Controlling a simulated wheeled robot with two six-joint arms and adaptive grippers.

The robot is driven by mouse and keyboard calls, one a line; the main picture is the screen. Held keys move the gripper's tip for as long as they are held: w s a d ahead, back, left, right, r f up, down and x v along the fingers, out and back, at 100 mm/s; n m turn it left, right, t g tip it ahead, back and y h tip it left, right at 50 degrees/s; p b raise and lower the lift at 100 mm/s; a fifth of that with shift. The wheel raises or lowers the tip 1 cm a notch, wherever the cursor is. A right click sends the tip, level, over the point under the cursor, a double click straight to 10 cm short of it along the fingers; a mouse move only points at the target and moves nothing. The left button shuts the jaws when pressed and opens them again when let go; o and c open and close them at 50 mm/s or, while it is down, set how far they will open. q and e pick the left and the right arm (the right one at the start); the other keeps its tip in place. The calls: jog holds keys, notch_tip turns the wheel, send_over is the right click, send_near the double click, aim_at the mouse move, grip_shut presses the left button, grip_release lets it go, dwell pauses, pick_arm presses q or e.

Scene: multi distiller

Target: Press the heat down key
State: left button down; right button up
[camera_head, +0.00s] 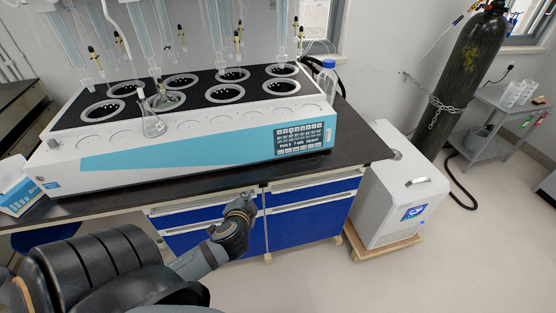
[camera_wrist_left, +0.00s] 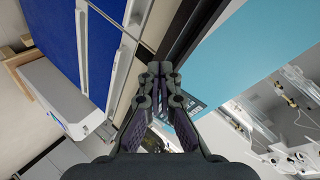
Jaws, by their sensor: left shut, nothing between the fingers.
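The multi distiller (camera_head: 190,135) is a long white unit with a light blue front stripe on a black bench top. Its dark control panel (camera_head: 303,138) sits at the right end of the front, with rows of small keys and a lit display. The key labels are too small to read, so I cannot tell which is heat down. My left gripper (camera_head: 247,197) is in front of the blue drawers, below and left of the panel and apart from it. In the left wrist view the left gripper (camera_wrist_left: 160,68) is shut and empty, hiding part of the panel (camera_wrist_left: 197,106). My right gripper is out of view.
The black bench edge (camera_head: 225,183) juts out above the blue drawers (camera_head: 300,225). A white chiller (camera_head: 395,205) is on the floor at the right. The floor in front of the drawers is clear.

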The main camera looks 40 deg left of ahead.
pick_arm(q)
jog(key=w+d+r+m+t+h, duration=0.3)
jog(key=w+r+m+t+h, duration=0.1)
jog(key=m, duration=0.6)
jog(key=shift+w+d+r+m+t+h, duration=0.3)
jog(key=shift+w+t+h, duration=0.4)
jog(key=shift+t, duration=0.4)
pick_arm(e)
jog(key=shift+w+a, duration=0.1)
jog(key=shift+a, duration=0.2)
pick_arm(q)
jog(key=shift+w+a, duration=0.1)
jog(key=shift+w, duration=0.1)
jog(key=p, duration=0.3)
send_near(285, 151)
jog(key=w+d, duration=0.2)
jog(key=w+a, duration=0.2)
jog(key=shift+w+f+b, duration=0.2)
jog(key=shift+w+b, duration=0.1)
jog(key=shift+b, duration=0.1)
jog(key=shift+w+a+f, duration=0.1)
jog(key=shift+w+a, duration=0.2)
jog(key=shift+a, duration=0.05)
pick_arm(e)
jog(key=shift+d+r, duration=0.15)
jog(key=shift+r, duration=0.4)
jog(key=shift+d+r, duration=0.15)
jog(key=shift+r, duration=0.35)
